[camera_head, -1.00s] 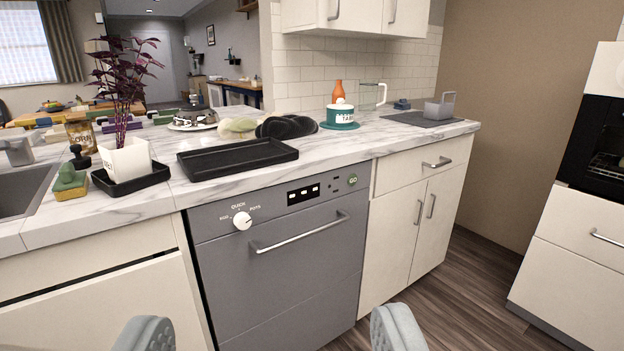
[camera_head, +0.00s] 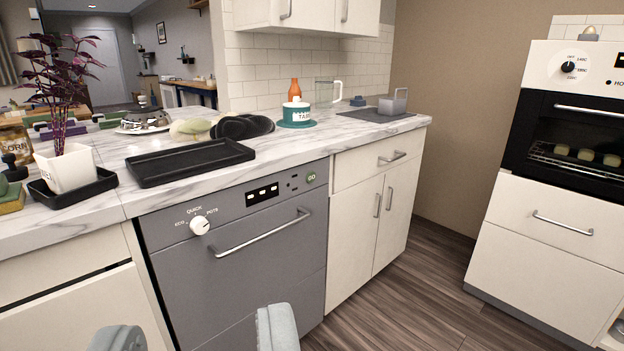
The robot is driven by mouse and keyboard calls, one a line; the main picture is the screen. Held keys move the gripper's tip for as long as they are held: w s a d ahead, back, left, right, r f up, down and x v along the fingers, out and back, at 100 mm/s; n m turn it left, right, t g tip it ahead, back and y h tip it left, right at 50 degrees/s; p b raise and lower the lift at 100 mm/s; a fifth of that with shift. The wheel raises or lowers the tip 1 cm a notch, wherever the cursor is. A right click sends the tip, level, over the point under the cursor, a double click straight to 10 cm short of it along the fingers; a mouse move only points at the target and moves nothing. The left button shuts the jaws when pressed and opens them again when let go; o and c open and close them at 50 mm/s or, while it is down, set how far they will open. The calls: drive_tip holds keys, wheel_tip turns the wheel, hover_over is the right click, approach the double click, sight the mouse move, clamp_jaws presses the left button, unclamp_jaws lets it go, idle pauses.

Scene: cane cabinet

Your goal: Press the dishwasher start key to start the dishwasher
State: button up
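The grey dishwasher (camera_head: 262,258) stands under the marble counter, in the middle of the view, with its door shut. My gripper (camera_head: 196,335) shows at the bottom edge as two pale grey fingers set wide apart. It is open, with nothing between the fingers, below and in front of the dishwasher, apart from the key.
The bar handle (camera_head: 262,234) sticks out from the dishwasher door below the panel. A black tray (camera_head: 190,161) and a potted plant (camera_head: 68,168) stand on the counter above. White cabinets (camera_head: 368,222) adjoin at right. Open wood floor (camera_head: 410,300) lies right, before an oven (camera_head: 565,140).

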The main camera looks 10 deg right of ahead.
clamp_jaws()
idle(1.4)
